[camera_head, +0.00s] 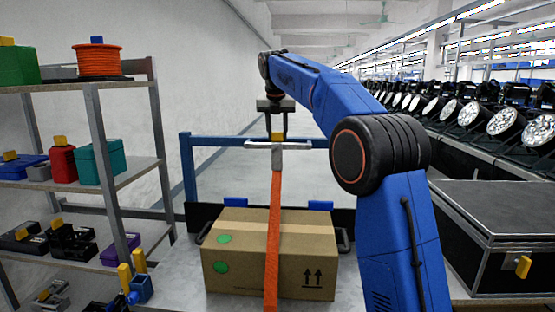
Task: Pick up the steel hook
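The steel hook (299,146) is a pale grey crossbar with a yellow grip (278,136) on top. It is at the upper end of an orange strap (274,220), level in the picture with a blue rail (225,142). The strap runs down across the cardboard box (237,250) toward me. My gripper (276,122) points down directly over the yellow grip. Its dark fingers meet the top of the grip in the picture. The fingers are small and dark, so I cannot tell whether they close on it or stand open around it.
A shelf rack (120,187) with coloured boxes and an orange reel (97,60) stands at left. A black case (490,215) is at right, before rows of stage lights (468,113). The floor behind the rail looks clear.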

